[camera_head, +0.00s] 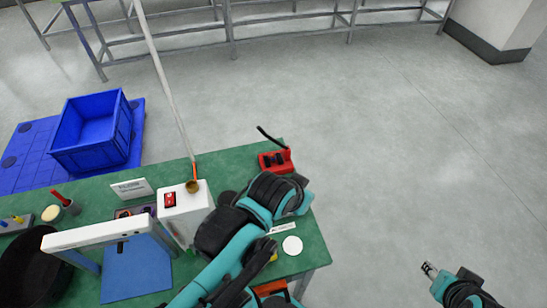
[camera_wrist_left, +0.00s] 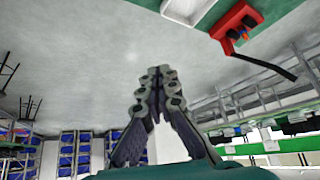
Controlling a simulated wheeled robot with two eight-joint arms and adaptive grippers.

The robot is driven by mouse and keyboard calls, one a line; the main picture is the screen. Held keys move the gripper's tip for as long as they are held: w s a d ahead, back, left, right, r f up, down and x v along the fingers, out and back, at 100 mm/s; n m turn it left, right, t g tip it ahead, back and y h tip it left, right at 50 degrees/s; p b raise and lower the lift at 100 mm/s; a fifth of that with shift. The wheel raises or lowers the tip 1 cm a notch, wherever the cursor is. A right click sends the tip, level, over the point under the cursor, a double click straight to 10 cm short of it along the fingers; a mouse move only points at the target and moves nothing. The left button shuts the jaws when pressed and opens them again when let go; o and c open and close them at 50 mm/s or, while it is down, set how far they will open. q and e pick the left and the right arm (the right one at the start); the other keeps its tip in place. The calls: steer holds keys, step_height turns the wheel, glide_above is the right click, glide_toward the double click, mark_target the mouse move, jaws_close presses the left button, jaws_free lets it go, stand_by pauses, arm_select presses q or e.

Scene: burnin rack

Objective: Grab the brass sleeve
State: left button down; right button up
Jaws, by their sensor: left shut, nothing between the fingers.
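A small brass-coloured round piece (camera_head: 192,186), which looks like the brass sleeve, sits on top of the white box (camera_head: 184,212) at the foot of a tall white pole. My left arm reaches over the green bench to the right of that box. Its fingers are not clearly visible in the head view. In the left wrist view my left gripper (camera_wrist_left: 158,80) is shut and empty, with bare floor beyond it. I cannot make out the sleeve there. My right gripper (camera_head: 429,269) is at the lower right, away from the bench; its finger opening is too small to judge.
A red device (camera_head: 275,161) with a black lever stands at the bench's far right corner; it also shows in the left wrist view (camera_wrist_left: 236,27). A white disc (camera_head: 292,245) lies near the right edge. A blue crate (camera_head: 92,131) stands beyond the bench. Floor to the right is clear.

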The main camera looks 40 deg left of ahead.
arm_select(q)
steer(key=c, duration=2.3)
jaws_free()
steer(key=o, duration=0.9)
steer(key=shift+w+a+r, duration=0.2)
steer(key=shift+w+a, duration=0.05)
steer(key=shift+w, duration=0.05)
steer(key=shift+o, duration=0.2)
steer(key=n+g+y+p, duration=0.3)
steer(key=n+g+p, duration=0.1)
steer(key=n, duration=0.4)
glide_above(273, 154)
steer(key=s+d, duration=0.2)
step_height(273, 154, down, 10)
steer(key=shift+b+x, duration=1.35)
steer(key=shift+x, duration=2.05)
